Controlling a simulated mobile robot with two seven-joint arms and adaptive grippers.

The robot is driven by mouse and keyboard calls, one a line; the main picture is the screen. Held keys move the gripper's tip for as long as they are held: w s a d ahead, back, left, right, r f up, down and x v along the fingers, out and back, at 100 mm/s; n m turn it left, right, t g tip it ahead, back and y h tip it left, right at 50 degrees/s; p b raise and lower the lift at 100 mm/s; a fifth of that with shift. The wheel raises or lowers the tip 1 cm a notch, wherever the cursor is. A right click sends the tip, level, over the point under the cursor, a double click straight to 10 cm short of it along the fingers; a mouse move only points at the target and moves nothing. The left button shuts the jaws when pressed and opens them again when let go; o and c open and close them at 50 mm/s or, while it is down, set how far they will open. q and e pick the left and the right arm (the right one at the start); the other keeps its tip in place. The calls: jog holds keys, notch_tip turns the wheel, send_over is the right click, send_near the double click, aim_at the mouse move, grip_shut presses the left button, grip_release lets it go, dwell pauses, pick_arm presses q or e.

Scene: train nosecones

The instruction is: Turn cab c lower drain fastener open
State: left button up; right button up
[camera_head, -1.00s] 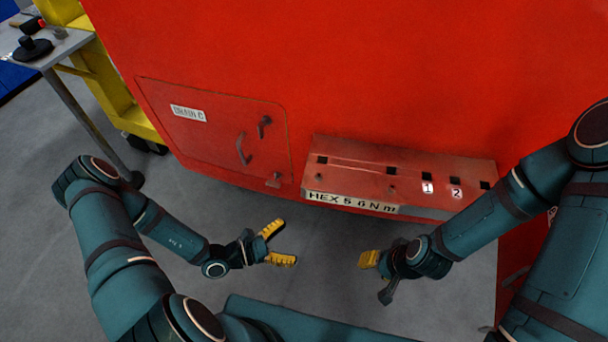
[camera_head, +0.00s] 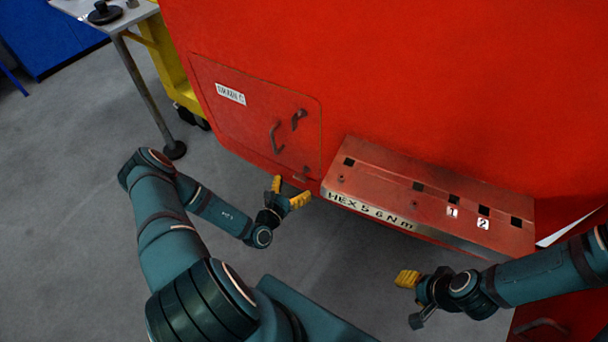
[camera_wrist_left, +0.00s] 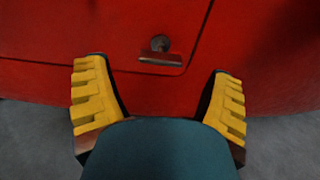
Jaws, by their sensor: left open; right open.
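The red drain panel (camera_head: 255,115) with a small white label is at the left of the red cab front. Its lower fastener, a small dark round head above a small ledge, shows between my left fingers in the left wrist view (camera_wrist_left: 160,43). In the head view the fastener is small near the panel's lower right corner (camera_head: 304,172). My left gripper (camera_head: 288,193) is open with yellow fingers, just below that corner, apart from the fastener and empty. My right gripper (camera_head: 408,279) is open and empty below the HEX ledge; its far finger is partly hidden.
A red ledge (camera_head: 400,190) marked HEX 5 6 N m, with square holes and tags 1 and 2, juts out right of the panel. A dark handle (camera_head: 276,138) and latch (camera_head: 298,119) stick out from the panel. A grey table (camera_head: 130,14) stands at the upper left.

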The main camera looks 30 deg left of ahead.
pick_arm(q)
jog(key=w+b, duration=0.1)
jog(key=w, duration=0.5)
jog(key=shift+s, duration=0.1)
jog(key=c, duration=1.3)
